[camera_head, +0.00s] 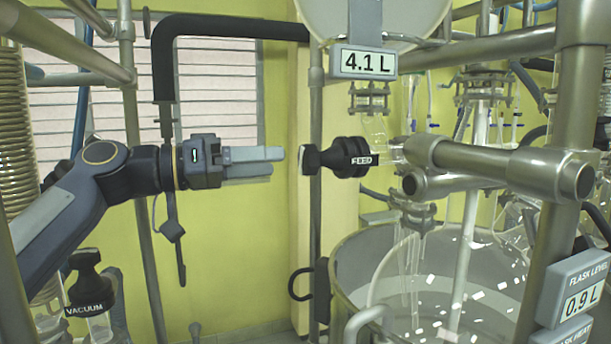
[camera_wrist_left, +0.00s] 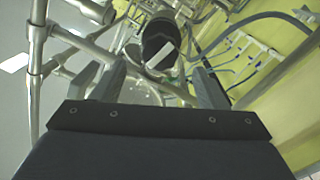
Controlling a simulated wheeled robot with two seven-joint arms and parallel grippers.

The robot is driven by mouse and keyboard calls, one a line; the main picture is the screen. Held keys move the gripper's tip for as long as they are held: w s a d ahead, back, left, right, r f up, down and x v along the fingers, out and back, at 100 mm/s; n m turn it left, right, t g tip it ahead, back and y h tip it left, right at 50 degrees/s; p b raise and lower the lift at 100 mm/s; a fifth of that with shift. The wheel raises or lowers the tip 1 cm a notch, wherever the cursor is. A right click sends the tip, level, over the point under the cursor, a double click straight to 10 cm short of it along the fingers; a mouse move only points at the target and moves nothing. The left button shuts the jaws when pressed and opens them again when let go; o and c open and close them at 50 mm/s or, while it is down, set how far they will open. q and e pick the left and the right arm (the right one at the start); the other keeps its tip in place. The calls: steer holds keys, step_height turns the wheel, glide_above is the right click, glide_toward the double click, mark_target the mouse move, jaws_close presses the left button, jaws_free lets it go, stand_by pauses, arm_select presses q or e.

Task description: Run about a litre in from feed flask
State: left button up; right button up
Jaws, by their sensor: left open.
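The black FEED valve knob (camera_head: 340,158) sits under the glass feed flask (camera_head: 375,18), whose display (camera_head: 364,63) reads 4.1 L. The knob's pale-edged handle end faces my left gripper. My left gripper (camera_head: 283,160) is open and empty, just left of the knob and apart from it. In the left wrist view the knob (camera_wrist_left: 160,42) lies ahead, between the two spread fingers (camera_wrist_left: 158,82). The glass reactor flask (camera_head: 440,270) stands below in a metal bath, and its level display (camera_head: 580,300) reads 0.9 L. My right gripper is not in view.
Steel frame tubes cross at the right (camera_head: 500,165) and upper left (camera_head: 65,45). A black hose (camera_head: 235,27) bends down behind my left arm. A VACUUM knob (camera_head: 86,285) stands at lower left. The metal bath (camera_head: 355,250) has an open rim.

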mark_target(301, 157)
arm_select(q)
steer(key=shift+m+t, duration=0.3)
steer(key=shift+m, duration=0.6)
steer(key=p+x, duration=0.3)
steer(key=x, duration=0.3)
steer(key=shift+d+r, duration=0.2)
steer(key=shift+w+d+f, duration=0.1)
steer(key=shift+w+d, duration=0.15)
steer(key=shift+d, duration=0.25)
steer(key=c, duration=1)
